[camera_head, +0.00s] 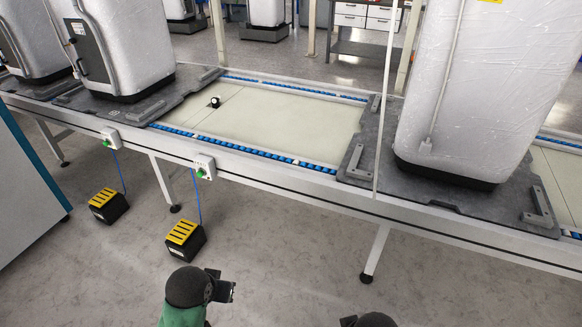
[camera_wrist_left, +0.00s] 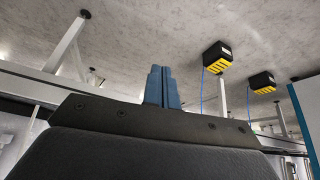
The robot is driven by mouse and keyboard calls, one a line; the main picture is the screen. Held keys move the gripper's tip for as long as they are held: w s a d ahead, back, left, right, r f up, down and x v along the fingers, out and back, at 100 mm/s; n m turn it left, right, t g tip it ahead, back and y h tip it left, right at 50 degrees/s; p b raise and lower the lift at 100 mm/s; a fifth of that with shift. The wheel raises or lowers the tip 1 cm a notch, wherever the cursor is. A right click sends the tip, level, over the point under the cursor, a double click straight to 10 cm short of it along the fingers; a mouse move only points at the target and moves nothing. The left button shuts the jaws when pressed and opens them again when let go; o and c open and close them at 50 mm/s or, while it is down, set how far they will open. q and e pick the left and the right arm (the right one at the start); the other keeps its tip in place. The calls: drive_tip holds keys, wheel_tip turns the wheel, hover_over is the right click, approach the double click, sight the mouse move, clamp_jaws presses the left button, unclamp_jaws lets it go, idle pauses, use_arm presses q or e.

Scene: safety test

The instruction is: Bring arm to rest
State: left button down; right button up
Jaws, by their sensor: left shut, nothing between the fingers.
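My left gripper (camera_wrist_left: 162,88) shows in the left wrist view as two blue fingers pressed together with nothing between them. It points toward the grey floor in that view, clear of other things. In the head view, part of my left arm (camera_head: 188,288) shows at the bottom as a dark rounded joint over a green link; the fingers cannot be made out there. A dark part of my right arm (camera_head: 372,320) just enters at the bottom edge. My right gripper is out of view.
A conveyor table (camera_head: 290,115) with blue rollers crosses ahead. Wrapped white units stand on dark pallets, one at the right (camera_head: 470,80) and others at the left. Two black-and-yellow foot pedals, one nearer (camera_head: 185,240) and one farther (camera_head: 109,206), sit on open floor.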

use_arm(q)
drive_tip(key=s+d+r+g+p, duration=0.1)
drive_tip(key=s+p, duration=0.3)
drive_tip(key=s, duration=0.4)
drive_tip(key=s+d+r+g+p, duration=0.2)
drive_tip(key=s+d+p, duration=0.1)
drive_tip(key=s, duration=0.6)
drive_tip(key=shift+d+m+h+p, duration=0.15)
drive_tip(key=shift+m+h+p, duration=0.15)
drive_tip(key=shift+p, duration=0.6)
use_arm(e)
drive_tip(key=s+d+r+g, duration=0.1)
drive_tip(key=s+r, duration=0.5)
drive_tip(key=shift+s+d+r, duration=0.2)
drive_tip(key=shift+d+r, duration=0.2)
